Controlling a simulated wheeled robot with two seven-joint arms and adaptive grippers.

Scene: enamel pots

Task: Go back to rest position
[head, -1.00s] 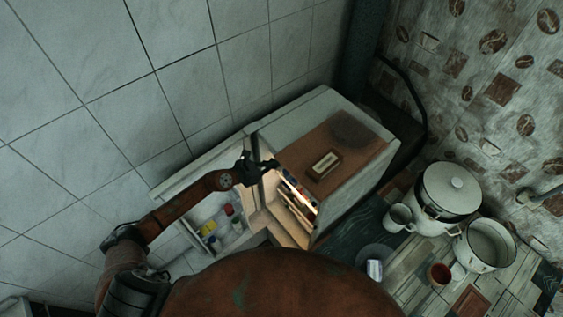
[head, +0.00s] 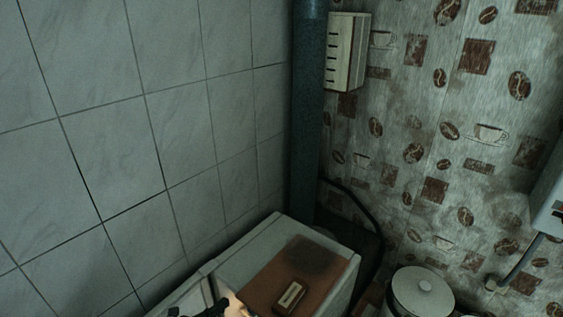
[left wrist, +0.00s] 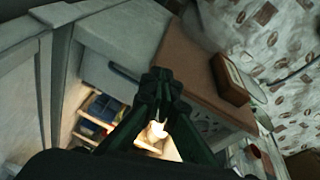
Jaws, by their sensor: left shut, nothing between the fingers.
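My left gripper shows only as a dark sliver at the bottom edge of the head view (head: 200,310). In the left wrist view it is clear (left wrist: 160,82), with its two dark fingers together and nothing between them. It is in front of the white fridge, whose top shows in the head view (head: 250,248) and the left wrist view (left wrist: 125,48). The fridge stands open, and its lit inside with blue items shows left of the fingers in the wrist view. Whether the gripper touches the fridge, I cannot tell. My right gripper is in neither view.
A brown cloth-like patch with a small brown box (head: 290,297) lies on the fridge top. A lidded white pot (head: 421,291) stands at the right. A dark pipe (head: 306,120) rises in the corner, and a white slotted box (head: 345,52) hangs on the patterned wall.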

